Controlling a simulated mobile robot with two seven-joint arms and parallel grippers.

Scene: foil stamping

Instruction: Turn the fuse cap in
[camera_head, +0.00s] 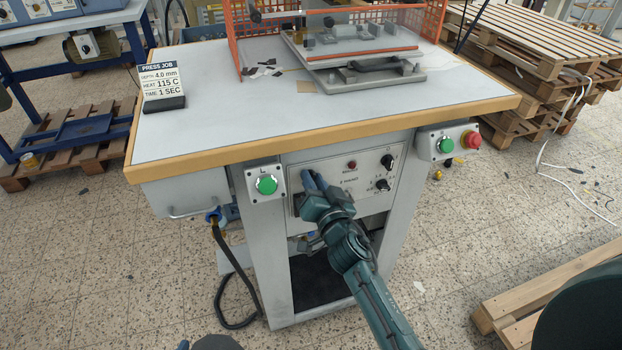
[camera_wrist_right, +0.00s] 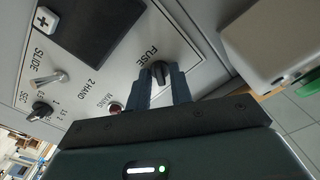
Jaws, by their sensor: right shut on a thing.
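The fuse cap (camera_wrist_right: 160,71) is a small black ridged cap on the light control panel (camera_head: 344,175), next to the word FUSE in the right wrist view. My right gripper (camera_wrist_right: 165,84) has its two blue-grey fingers at the sides of the cap and is shut on it. In the head view the right gripper (camera_head: 311,183) reaches the left part of the panel and hides the cap. The cap still sits at the panel face; how far it is turned I cannot tell. My left gripper is not in view.
The panel carries a red lamp (camera_head: 352,165) and black knobs (camera_head: 387,161). A green button box (camera_head: 266,184) is close left of my gripper; another box (camera_head: 448,142) with green and red buttons is to the right. The table edge (camera_head: 330,130) overhangs above.

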